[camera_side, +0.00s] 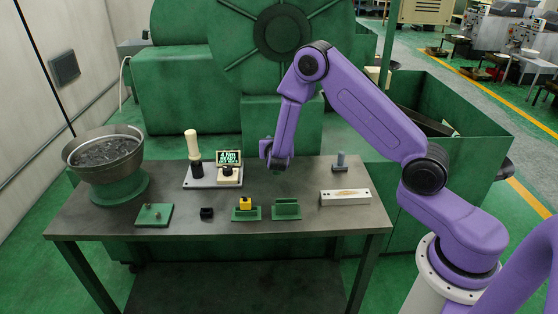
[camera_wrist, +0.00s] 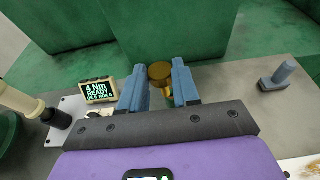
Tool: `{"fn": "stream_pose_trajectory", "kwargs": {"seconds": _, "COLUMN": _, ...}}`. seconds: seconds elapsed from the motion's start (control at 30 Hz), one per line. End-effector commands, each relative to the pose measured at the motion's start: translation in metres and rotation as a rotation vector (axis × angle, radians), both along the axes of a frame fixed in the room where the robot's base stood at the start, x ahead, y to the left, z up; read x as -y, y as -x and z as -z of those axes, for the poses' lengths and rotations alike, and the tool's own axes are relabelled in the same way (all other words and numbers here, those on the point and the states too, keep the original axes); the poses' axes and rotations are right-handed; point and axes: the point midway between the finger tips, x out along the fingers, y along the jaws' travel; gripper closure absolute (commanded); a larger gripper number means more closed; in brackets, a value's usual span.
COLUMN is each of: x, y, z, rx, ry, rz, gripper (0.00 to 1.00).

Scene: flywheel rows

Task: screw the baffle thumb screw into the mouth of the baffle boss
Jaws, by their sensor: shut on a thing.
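My gripper (camera_side: 276,163) is over the back middle of the table in the side view. In the wrist view its two blue-grey fingers (camera_wrist: 158,84) are shut on a brass-coloured round-headed thumb screw (camera_wrist: 160,71). The head shows between the fingertips, with a short part below it. The screw cannot be made out in the side view. I cannot tell for certain which thing is the baffle boss, and no mouth shows under the screw. A blue-grey post on a square base (camera_side: 340,161) stands to the right of my gripper; it also shows in the wrist view (camera_wrist: 282,76).
Left of my gripper is a plate with a cream-handled tool (camera_side: 194,147) and a display (camera_side: 229,157) reading "4 Nm READY". Along the front are a pegged green plate (camera_side: 154,215), black block (camera_side: 207,213), yellow-topped fixture (camera_side: 246,204), green bracket (camera_side: 286,209) and pale block (camera_side: 345,197). A bowl (camera_side: 104,155) stands left.

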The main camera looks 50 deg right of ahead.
Motion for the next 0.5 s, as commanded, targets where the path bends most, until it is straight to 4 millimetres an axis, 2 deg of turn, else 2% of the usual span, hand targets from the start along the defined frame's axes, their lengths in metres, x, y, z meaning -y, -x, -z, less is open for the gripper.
{"fn": "stream_pose_trajectory", "kwargs": {"seconds": 0.03, "x": 0.012, "y": -0.008, "z": -0.003, "rx": 0.003, "ry": -0.001, "rz": 0.004, "gripper": 1.00}}
{"fn": "stream_pose_trajectory", "kwargs": {"seconds": 0.1, "x": 0.022, "y": -0.015, "z": -0.006, "rx": 0.003, "ry": 0.000, "rz": 0.001, "gripper": 1.00}}
{"fn": "stream_pose_trajectory", "kwargs": {"seconds": 0.2, "x": 0.030, "y": -0.022, "z": -0.009, "rx": 0.002, "ry": 0.000, "rz": -0.004, "gripper": 1.00}}
{"fn": "stream_pose_trajectory", "kwargs": {"seconds": 0.5, "x": 0.033, "y": -0.024, "z": -0.009, "rx": -0.001, "ry": 0.001, "rz": -0.004, "gripper": 1.00}}
